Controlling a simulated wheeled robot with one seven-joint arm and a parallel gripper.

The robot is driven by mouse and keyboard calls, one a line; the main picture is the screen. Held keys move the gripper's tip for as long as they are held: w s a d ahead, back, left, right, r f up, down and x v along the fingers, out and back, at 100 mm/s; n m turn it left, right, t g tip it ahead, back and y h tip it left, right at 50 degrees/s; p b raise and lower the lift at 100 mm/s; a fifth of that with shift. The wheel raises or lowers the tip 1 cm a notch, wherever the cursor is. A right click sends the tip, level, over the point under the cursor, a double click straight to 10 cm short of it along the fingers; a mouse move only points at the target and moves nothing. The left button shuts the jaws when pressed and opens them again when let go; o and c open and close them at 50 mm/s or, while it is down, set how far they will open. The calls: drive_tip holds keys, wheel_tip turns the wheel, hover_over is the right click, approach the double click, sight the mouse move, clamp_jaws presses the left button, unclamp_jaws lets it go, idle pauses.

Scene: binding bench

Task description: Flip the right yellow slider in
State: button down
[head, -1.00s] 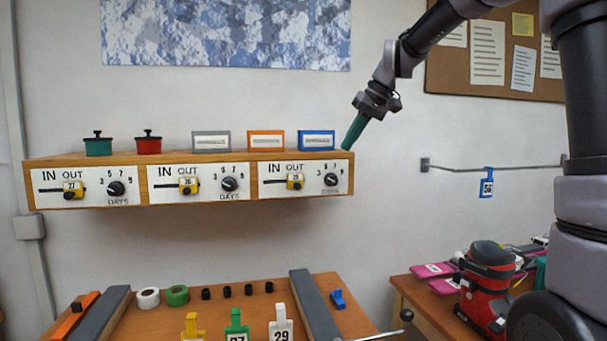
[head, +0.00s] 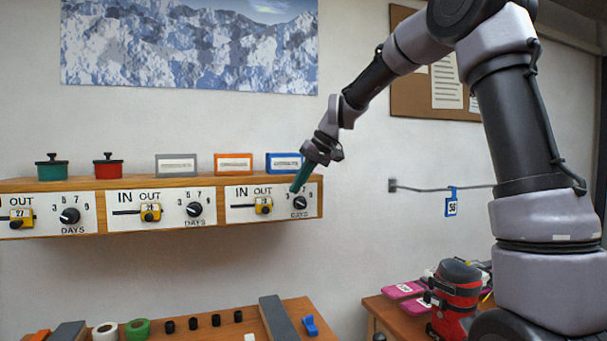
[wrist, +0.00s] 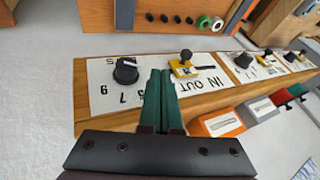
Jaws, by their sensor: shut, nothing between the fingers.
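The right yellow slider (head: 264,206) sits below OUT on the right-hand white panel, with its dark slot running left toward IN. It also shows in the wrist view (wrist: 185,68), with a black knob standing out from it. My gripper (head: 296,190) is shut and empty, its green fingers pointing down and left in front of the panel, just above the right black dial (head: 300,202). In the wrist view the closed fingers (wrist: 163,76) end between that dial and the slider. They look apart from the slider; whether they touch the panel I cannot tell.
The wooden shelf box (head: 215,229) has two more panels with yellow sliders (head: 151,212) and dials to the left. Grey, orange and blue label blocks (head: 284,163) and two lidded pots stand on top. A wall rail with a blue tag (head: 451,202) is at right.

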sight(255, 200)
drive_tip(key=x, duration=0.4)
drive_tip(key=shift+s, duration=0.1)
drive_tip(key=a, duration=0.2)
drive_tip(key=s+a, duration=0.1)
drive_tip(key=shift+a+f, duration=0.2)
drive_tip(key=shift+f, duration=0.05)
drive_tip(key=a, duration=0.2)
drive_tip(key=s+a, duration=0.1)
drive_tip(key=a, duration=0.1)
drive_tip(key=s+a, duration=0.1)
drive_tip(key=a, duration=0.1)
drive_tip(key=shift+a, duration=0.15)
drive_tip(key=shift+w, duration=0.1)
